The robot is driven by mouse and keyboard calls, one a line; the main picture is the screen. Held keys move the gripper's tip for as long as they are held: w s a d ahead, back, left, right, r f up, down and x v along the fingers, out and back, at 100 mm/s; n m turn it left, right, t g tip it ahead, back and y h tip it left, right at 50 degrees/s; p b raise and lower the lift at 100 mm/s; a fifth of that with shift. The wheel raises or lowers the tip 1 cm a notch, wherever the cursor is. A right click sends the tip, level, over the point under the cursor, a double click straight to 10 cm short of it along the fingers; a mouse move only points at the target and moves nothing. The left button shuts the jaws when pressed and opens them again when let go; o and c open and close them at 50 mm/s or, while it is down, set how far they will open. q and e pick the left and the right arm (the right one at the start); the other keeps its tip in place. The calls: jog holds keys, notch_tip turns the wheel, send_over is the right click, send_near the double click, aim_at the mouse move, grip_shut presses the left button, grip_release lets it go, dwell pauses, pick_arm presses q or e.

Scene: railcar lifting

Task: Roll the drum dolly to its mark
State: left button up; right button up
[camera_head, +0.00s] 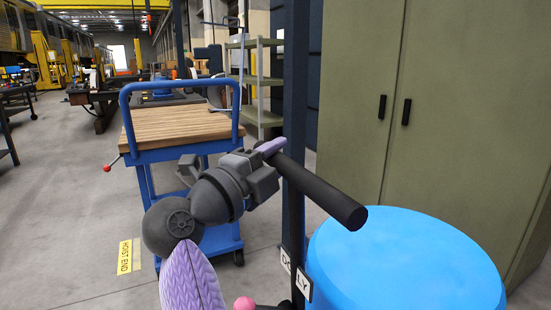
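The drum dolly has a dark upright post (295,105) with a thick black handle bar (320,190) across it and a partly hidden white label (303,283) low down. A bright blue drum (405,265) stands just right of the post. The dolly's base and wheels are hidden, and I see no dolly mark.
Green cabinets (450,120) stand close behind the drum. A shelf rack (262,85) stands behind. Floor at left is open.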

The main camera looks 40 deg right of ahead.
grip_shut()
pick_arm(q)
jog(key=shift+w, duration=0.2)
jog(key=shift+s+r, duration=0.1)
jog(key=shift+s, duration=0.35)
jog(key=shift+w, duration=0.15)
